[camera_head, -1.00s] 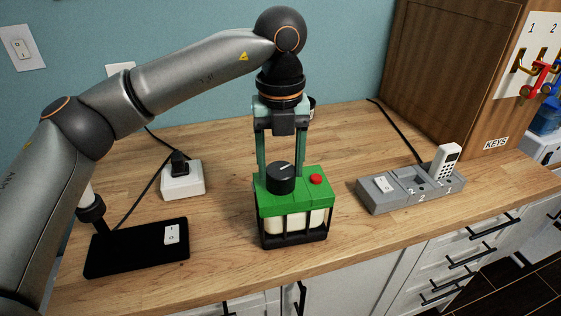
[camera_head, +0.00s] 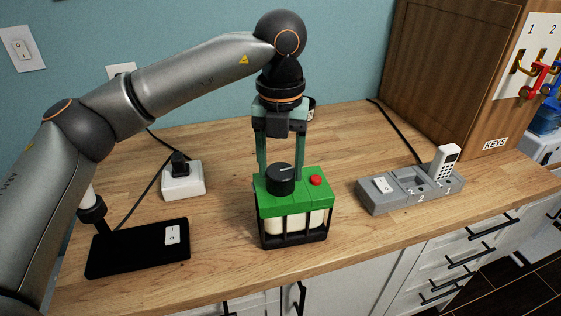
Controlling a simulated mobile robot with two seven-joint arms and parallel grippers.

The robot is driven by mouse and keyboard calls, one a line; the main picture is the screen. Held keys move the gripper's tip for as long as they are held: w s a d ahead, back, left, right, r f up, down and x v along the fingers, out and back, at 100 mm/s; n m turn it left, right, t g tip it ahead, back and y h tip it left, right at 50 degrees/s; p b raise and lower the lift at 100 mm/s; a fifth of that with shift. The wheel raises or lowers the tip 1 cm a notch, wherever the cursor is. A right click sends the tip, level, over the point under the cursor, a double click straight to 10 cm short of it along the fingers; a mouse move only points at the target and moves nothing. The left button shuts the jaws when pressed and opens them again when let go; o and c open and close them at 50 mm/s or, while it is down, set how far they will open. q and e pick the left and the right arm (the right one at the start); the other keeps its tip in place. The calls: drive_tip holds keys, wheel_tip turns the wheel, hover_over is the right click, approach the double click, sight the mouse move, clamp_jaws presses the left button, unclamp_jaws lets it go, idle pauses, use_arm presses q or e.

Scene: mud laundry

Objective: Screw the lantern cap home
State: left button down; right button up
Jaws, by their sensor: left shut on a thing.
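The lantern (camera_head: 292,226) stands upright on the wooden counter. It has a green top, a red button and cream sides in a black frame. The lantern cap, a round black knob with a white line (camera_head: 281,181), sits on the left part of the green top. My left gripper (camera_head: 282,172) points straight down from above, its teal fingers on either side of the cap and shut on it. The fingertips are partly hidden around the cap, and the gap under the cap does not show. My right gripper is out of view.
A black panel with a white switch (camera_head: 138,250) and a white socket block with a plug (camera_head: 183,181) lie left. A grey dock (camera_head: 399,198) holding a white handset (camera_head: 446,160) is right. A wooden key cabinet (camera_head: 455,70) stands back right.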

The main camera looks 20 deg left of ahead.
use_arm(q)
drive_tip(key=shift+m, duration=1.5)
drive_tip(key=shift+m+p, duration=0.4)
drive_tip(key=shift+m, duration=1.1)
drive_tip(key=shift+f, duration=0.1)
drive_tip(key=shift+m, duration=1.5)
